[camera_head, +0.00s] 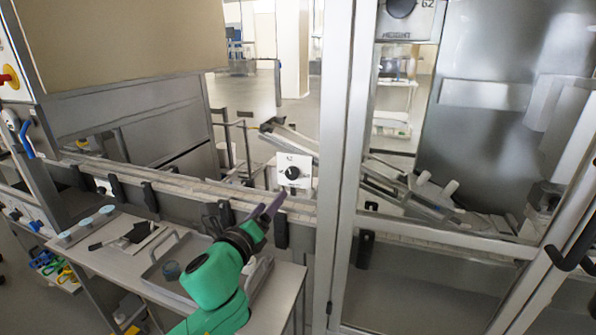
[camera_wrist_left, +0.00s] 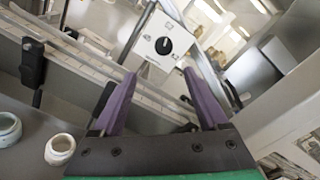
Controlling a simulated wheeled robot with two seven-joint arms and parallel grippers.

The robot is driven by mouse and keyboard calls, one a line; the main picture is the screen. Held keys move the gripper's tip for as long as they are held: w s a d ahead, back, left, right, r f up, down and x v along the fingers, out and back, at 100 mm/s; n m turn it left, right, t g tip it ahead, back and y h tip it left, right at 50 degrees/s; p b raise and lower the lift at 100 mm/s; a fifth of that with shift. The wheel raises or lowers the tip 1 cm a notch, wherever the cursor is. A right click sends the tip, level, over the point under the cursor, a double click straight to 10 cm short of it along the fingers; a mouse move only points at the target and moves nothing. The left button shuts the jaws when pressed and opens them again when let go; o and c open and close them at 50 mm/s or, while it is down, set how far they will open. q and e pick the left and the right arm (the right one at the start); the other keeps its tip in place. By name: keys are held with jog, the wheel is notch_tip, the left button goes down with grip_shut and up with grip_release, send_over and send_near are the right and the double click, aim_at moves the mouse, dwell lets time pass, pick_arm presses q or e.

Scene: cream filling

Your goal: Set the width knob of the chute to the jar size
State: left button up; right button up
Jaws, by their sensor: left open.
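A black round width knob (camera_head: 292,173) sits on a white square plate beyond the conveyor rail. In the left wrist view the knob (camera_wrist_left: 164,46) is ahead of the fingers, its pointer line tilted. The label on the plate is too small to read surely. The chute (camera_head: 405,192) slopes behind the metal post, with white jars (camera_head: 450,188) near its lower end. My left gripper (camera_head: 273,205) is open and empty, just in front of the knob plate and apart from it. Its purple fingers (camera_wrist_left: 158,76) frame the space below the knob. My right gripper is out of view.
A metal post (camera_head: 343,170) stands right of the knob. The conveyor rail (camera_head: 180,182) runs across below it. A grey tray (camera_head: 165,262) and small jars (camera_head: 85,222) are on the side table. Another dial panel (camera_head: 402,10) is at the top.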

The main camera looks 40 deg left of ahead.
aim_at(290, 175)
pick_arm(q)
jog(key=x, duration=0.3)
jog(key=p+x, duration=0.1)
jog(key=x, duration=0.3)
jog(key=r+p+x, duration=0.1)
jog(key=x, duration=0.2)
jog(key=shift+w+a+r, duration=0.1)
jog(key=shift+w+a, duration=0.05)
jog(key=shift+w, duration=0.2)
jog(key=shift+w+a, duration=0.1)
jog(key=shift+w, duration=0.55)
jog(key=shift+c, duration=0.3)
grip_shut()
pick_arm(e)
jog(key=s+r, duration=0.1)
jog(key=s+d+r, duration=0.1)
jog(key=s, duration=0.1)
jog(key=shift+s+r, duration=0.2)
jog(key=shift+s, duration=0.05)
